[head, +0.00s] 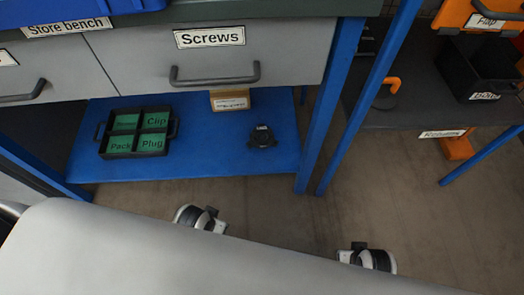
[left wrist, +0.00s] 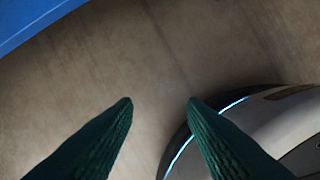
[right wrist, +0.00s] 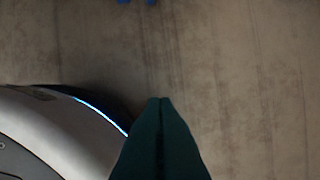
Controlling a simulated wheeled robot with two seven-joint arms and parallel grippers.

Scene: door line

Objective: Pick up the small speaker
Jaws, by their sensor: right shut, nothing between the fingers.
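A small dark object (head: 262,137) with a tiny pale label sits on the blue lower shelf of the bench in the head view. It may be the small speaker, but its label is too small to read. My left gripper (left wrist: 160,103) is open and empty over the bare floor in the left wrist view. My right gripper (right wrist: 160,101) is shut with nothing in it over the floor in the right wrist view. Neither gripper is near the dark object.
The blue shelf (head: 200,167) also holds a black divided tray (head: 104,150) with green labelled compartments and a cardboard box (head: 231,100). A drawer labelled Screws (head: 215,63) hangs above. Blue posts (head: 330,100) stand right of the shelf. A black bin (head: 478,72) is at right.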

